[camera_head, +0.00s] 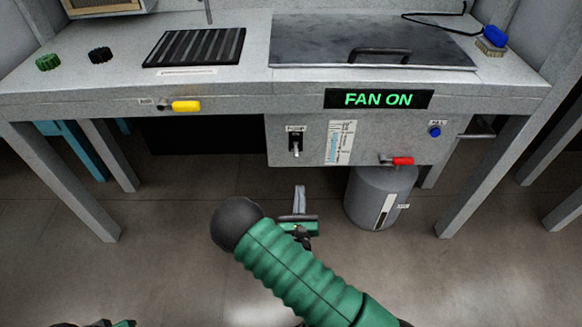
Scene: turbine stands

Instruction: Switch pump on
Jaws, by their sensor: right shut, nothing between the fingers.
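The pump switch (296,143) is on the grey front panel (380,140) below the bench, under a small label that reads PUMP. It has a black plate and a metal toggle lever that points down. My right gripper (299,190) is below the panel, with its grey fingers pointing up toward the switch. The fingers are shut with nothing between them, and look apart from the lever. My green right forearm and a black ball joint partly hide the gripper's body. A sliver of my left arm shows at the bottom left edge; its fingers are not visible.
A lit FAN ON sign (378,99) is above the panel. A level gauge (340,142), a blue button (435,131) and a red valve handle (402,161) are right of the switch. A grey cylinder (372,205) stands below. A yellow handle (186,106) is left.

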